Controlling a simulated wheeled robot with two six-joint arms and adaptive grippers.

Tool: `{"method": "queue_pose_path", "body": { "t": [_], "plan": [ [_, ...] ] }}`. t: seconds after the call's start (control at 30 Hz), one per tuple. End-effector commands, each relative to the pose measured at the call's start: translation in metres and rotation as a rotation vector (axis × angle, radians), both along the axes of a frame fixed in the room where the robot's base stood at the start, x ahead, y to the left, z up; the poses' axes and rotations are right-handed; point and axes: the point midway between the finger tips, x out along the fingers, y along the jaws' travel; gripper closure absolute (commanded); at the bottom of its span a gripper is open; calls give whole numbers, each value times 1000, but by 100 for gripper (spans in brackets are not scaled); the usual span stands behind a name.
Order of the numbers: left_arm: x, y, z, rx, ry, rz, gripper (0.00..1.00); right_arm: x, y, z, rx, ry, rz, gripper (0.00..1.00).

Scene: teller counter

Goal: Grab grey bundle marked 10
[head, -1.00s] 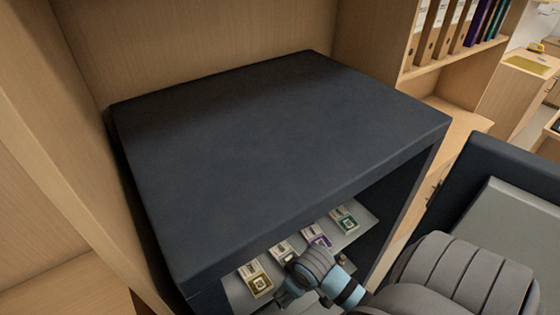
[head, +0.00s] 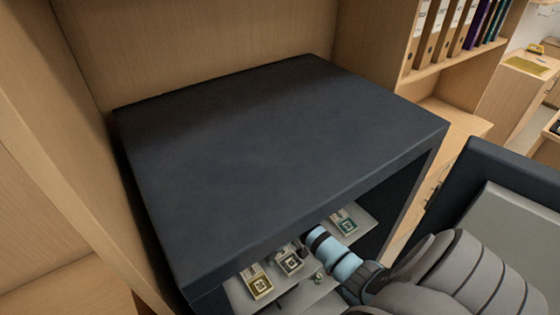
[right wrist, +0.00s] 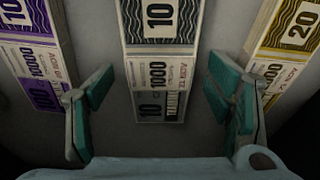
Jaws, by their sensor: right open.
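The grey bundle marked 10 (right wrist: 160,75) lies flat on the shelf in the middle of the right wrist view. It also shows under the safe's top edge in the head view (head: 290,264). My right gripper (right wrist: 161,88) is open, with one teal-padded finger on each side of the grey bundle. A gap shows between each pad and the bundle, so nothing is held. In the head view, my right arm reaches into the safe and its fingers are mostly hidden. My left gripper is not in view.
A purple bundle (right wrist: 38,65) and a yellow bundle marked 20 (right wrist: 288,50) lie on either side of the grey one. A green bundle (head: 345,225) lies farther right on the shelf (head: 368,222). The dark safe (head: 280,150) roofs the shelf; its open door (head: 500,200) stands right.

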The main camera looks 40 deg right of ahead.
Motion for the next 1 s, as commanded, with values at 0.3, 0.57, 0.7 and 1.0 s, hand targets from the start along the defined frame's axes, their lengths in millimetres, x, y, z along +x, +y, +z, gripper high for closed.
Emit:
{"method": "queue_pose_path", "body": {
  "t": [0.3, 0.57, 0.7, 1.0],
  "plan": [
    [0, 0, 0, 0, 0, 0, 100, 0, 0, 0, 0, 0, 0, 65],
    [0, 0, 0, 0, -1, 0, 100, 0, 0, 0, 0, 0, 0, 80],
    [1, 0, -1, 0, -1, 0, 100, 0, 0, 2, 0, -1, 0, 80],
    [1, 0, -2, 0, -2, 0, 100, 0, -1, 35, -1, -3, 1, 80]
  ]
}}
